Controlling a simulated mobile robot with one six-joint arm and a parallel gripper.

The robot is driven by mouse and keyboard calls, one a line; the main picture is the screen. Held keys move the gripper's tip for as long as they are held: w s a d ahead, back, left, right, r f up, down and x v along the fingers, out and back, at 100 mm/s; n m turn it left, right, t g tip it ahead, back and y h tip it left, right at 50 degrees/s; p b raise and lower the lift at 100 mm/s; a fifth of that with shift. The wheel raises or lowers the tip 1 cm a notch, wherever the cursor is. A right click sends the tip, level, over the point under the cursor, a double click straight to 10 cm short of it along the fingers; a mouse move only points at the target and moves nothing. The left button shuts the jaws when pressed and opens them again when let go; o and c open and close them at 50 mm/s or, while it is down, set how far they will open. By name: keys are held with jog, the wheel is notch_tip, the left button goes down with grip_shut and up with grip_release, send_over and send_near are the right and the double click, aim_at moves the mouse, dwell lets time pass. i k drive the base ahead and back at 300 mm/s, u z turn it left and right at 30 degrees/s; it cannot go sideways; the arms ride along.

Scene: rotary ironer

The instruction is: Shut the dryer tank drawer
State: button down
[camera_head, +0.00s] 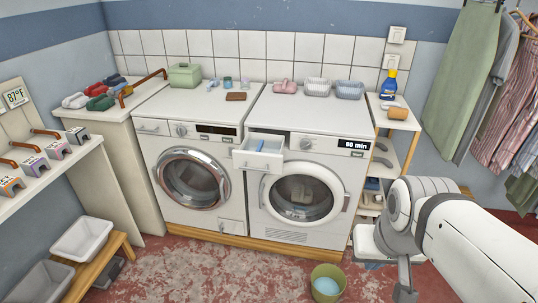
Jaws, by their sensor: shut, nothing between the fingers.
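The dryer (330,225) is the right-hand white machine, with a round glass door and a display reading "60 min". Its tank drawer (257,161) stands pulled out at the top left of its front, and a small blue piece shows inside it. My gripper (405,292) is at the lower right, in front of and to the right of the dryer, well apart from the drawer. It points down, is shut and holds nothing. My arm partly hides it.
A washing machine (170,205) stands left of the dryer. A green bucket (328,283) of water is on the floor in front. A narrow shelf (400,121) stands right of the dryer. Baskets and small items sit on the machine tops. The floor before the drawer is clear.

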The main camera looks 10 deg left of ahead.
aim_at(254, 161)
jog(key=u, duration=0.05)
jog(key=i, duration=1)
jog(key=z, duration=0.05)
